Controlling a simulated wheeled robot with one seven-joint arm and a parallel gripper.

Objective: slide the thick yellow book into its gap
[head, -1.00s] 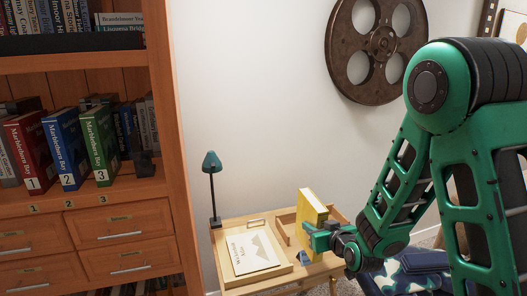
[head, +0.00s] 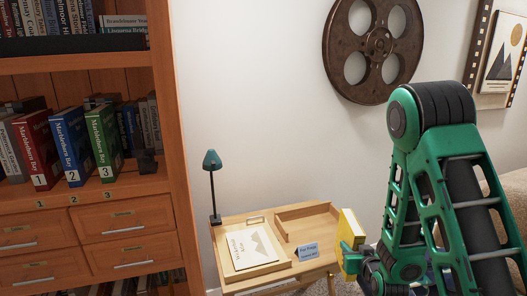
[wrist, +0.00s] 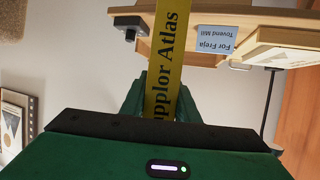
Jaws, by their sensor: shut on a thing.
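The book appears clear of the desk's right edge. On the bookcase shelf (head: 150,184) at left stand a red book 1 (head: 38,150), a blue book 2 (head: 71,147) and a green book 3 (head: 103,143). I cannot tell which space is the yellow book's gap.
The desk (head: 232,222) carries a teal lamp (head: 212,160), a tray with a picture-covered item (head: 252,247), a wooden holder (head: 283,228) and a blue card (head: 307,252). A dark block (head: 147,162) stands right of book 3. A film reel (head: 330,50) hangs on the wall.

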